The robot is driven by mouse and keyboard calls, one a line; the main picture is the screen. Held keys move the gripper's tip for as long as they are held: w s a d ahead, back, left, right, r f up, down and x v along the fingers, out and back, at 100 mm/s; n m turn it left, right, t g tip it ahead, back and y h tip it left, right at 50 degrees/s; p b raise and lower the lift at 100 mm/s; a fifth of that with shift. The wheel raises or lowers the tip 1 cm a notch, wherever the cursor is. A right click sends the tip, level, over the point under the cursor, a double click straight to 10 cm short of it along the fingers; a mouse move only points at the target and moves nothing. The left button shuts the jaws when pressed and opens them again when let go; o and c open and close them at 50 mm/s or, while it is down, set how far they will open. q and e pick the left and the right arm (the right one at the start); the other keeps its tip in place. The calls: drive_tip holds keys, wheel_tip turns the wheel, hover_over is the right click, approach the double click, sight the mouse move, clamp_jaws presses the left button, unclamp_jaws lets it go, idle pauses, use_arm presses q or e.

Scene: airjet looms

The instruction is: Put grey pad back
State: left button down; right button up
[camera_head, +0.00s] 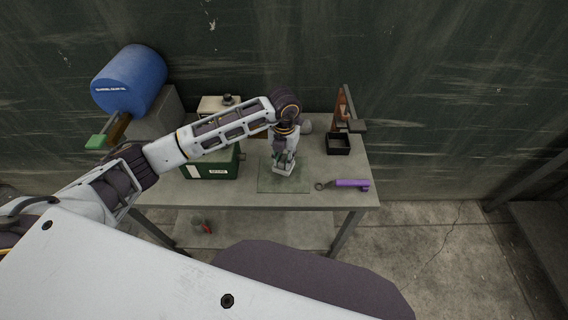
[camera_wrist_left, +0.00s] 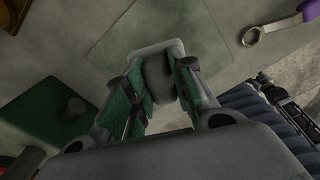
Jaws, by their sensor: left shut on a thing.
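My left gripper (camera_head: 284,163) reaches over the middle of the workbench and points down. In the left wrist view its two fingers (camera_wrist_left: 160,95) are shut on a grey pad (camera_wrist_left: 158,50) with rounded corners. In the head view the pad (camera_head: 283,171) shows as a pale edge below the fingers. It is over a thin greenish square mat (camera_head: 296,186); I cannot tell whether it touches the mat. The mat also shows in the left wrist view (camera_wrist_left: 120,38). My right gripper is not in view.
A purple-handled wrench (camera_head: 352,184) lies right of the mat on the workbench (camera_head: 205,197). A black open box (camera_head: 338,143) stands behind it. A green box (camera_head: 210,165) stands left of the mat. A blue roll (camera_head: 129,80) is at the back left.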

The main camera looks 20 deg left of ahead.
sight(284, 163)
use_arm(q)
drive_tip(key=shift+f, duration=1.55)
drive_tip(key=shift+f, duration=0.2)
drive_tip(key=c, duration=1.2)
unclamp_jaws()
drive_tip(key=shift+r+p, duration=0.2)
drive_tip(key=shift+p, duration=0.1)
wheel_tip(284, 163, up, 10)
drive_tip(key=shift+r+b, duration=0.25)
drive_tip(key=shift+b, duration=0.85)
drive_tip(key=shift+r, duration=0.7)
